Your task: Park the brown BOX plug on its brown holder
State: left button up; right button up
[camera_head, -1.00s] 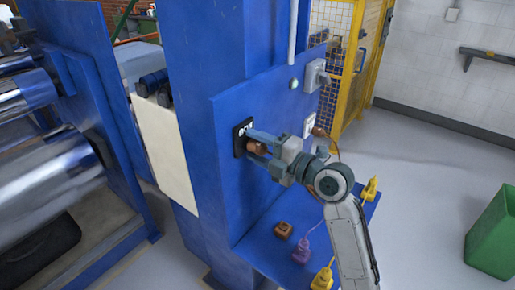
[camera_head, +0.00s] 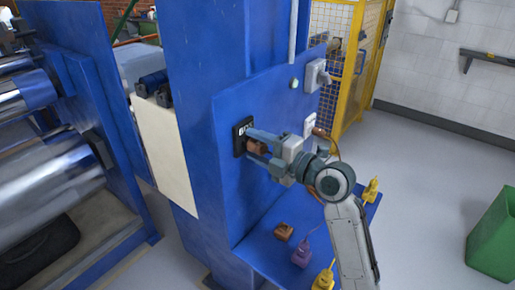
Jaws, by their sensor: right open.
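The brown plug (camera_head: 256,147) sits at the black BOX socket (camera_head: 240,134) on the blue upright panel. My right gripper (camera_head: 254,143) is open, with its fingers on either side of the plug. Whether a finger touches the plug cannot be told. The brown holder (camera_head: 283,232) stands on the blue shelf below, and no plug shows on it. My left gripper is not in view.
A purple plug on its holder (camera_head: 302,252) and a yellow one (camera_head: 323,279) stand along the shelf (camera_head: 262,252). Another yellow plug (camera_head: 371,189) is at the shelf's right. Grey and white sockets (camera_head: 316,74) are on the panel. A green bin (camera_head: 492,238) stands right.

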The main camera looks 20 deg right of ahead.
aim_at(267, 151)
dwell(0.3)
grip_shut()
jog(key=shift+f, duration=0.1)
jog(key=shift+s+d, duration=0.15)
jog(key=shift+s, duration=0.05)
jog(key=shift+s+d+b, duration=0.35)
jog(key=shift+s+d, duration=0.15)
jog(key=shift+s, duration=0.05)
jog(key=shift+s+d, duration=0.2)
jog(key=shift+s, duration=0.1)
jog(key=shift+b+v, duration=0.55)
jog(key=shift+v, duration=1.1)
